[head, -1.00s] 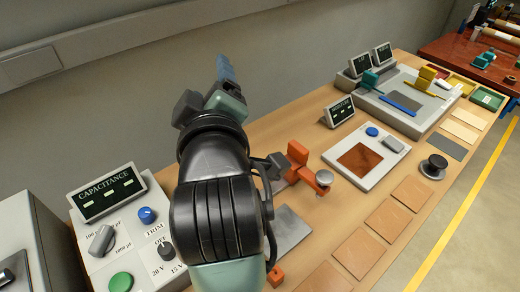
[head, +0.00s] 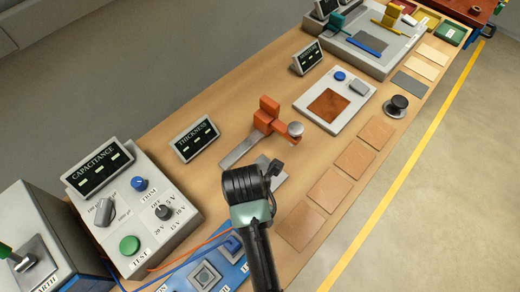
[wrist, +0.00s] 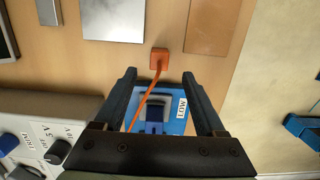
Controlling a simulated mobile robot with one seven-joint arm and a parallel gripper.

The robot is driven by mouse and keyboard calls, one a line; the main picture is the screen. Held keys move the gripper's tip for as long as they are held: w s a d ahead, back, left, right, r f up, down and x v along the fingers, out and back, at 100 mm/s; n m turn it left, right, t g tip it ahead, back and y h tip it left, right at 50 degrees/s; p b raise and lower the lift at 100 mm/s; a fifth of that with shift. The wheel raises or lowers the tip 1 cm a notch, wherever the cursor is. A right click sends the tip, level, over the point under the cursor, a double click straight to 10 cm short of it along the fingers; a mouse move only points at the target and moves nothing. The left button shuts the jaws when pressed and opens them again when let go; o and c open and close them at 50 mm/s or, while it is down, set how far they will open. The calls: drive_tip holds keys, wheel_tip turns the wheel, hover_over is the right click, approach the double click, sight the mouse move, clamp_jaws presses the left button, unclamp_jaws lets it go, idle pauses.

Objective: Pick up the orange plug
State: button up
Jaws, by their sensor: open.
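The orange plug (wrist: 159,60) is a small orange block lying on the wooden bench top in the wrist view. An orange cable (wrist: 148,98) runs from it back between my fingers. My gripper (wrist: 159,76) is open and empty, with one finger on each side of the cable. The plug shows just ahead of the fingertips, roughly midway between them. How high the fingers are above the bench I cannot tell. In the head view my arm hides the plug, and only part of the orange cable (head: 188,250) shows.
A blue panel (wrist: 176,121) marked LOW lies beneath my fingers. The grey capacitance unit (head: 187,212) stands to the left. An orange clamp-like thickness gauge (head: 267,120) stands beyond my arm. Tan square sheets (head: 330,190) line the bench edge. Bare wood surrounds the plug.

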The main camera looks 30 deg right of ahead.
drive_tip(key=shift+w+d+f+p, duration=0.1)
drive_tip(key=shift+d+f+p, duration=0.1)
drive_tip(key=shift+f, duration=1.05)
drive_tip(key=shift+w+d+f+p, duration=0.1)
drive_tip(key=shift+f+p, duration=0.1)
drive_tip(key=shift+f, duration=1)
drive_tip(key=shift+d+f+p, duration=0.15)
drive_tip(key=shift+f+p, duration=0.05)
drive_tip(key=shift+f, duration=1.05)
drive_tip(key=shift+c, duration=0.3)
clamp_jaws()
